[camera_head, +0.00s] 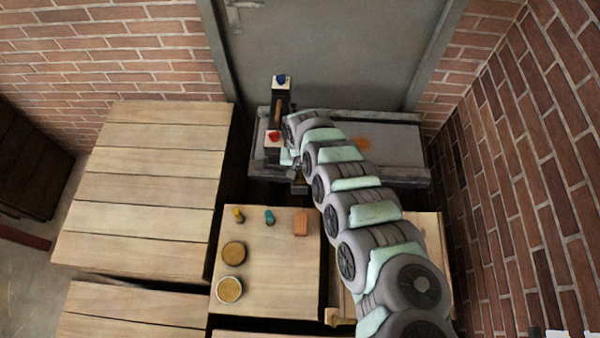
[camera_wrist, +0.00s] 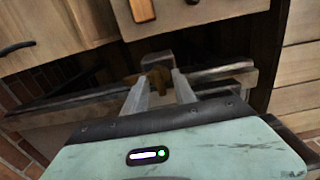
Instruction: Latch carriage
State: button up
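The hand press (camera_head: 280,95) stands on the back bench, a dark upright with a blue top and a brown bar. A red knob (camera_head: 274,135) sits on a pale block at its foot. My gripper (camera_head: 296,172) is low at the front edge of the bench, largely hidden by my arm. In the wrist view my gripper (camera_wrist: 160,76) has its two grey fingers apart. A brass-brown part (camera_wrist: 155,78) lies at the fingertips, partly between them; I cannot tell whether they touch it. I cannot make out the carriage or its latch clearly.
A wooden table (camera_head: 255,290) in front holds a yellow piece (camera_head: 238,215), a teal piece (camera_head: 269,216), an orange block (camera_head: 301,222) and two round containers (camera_head: 229,289). My arm covers the right side. A brick wall (camera_head: 540,150) stands close on the right.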

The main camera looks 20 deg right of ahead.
grip_shut()
dwell(0.3)
dwell(0.3)
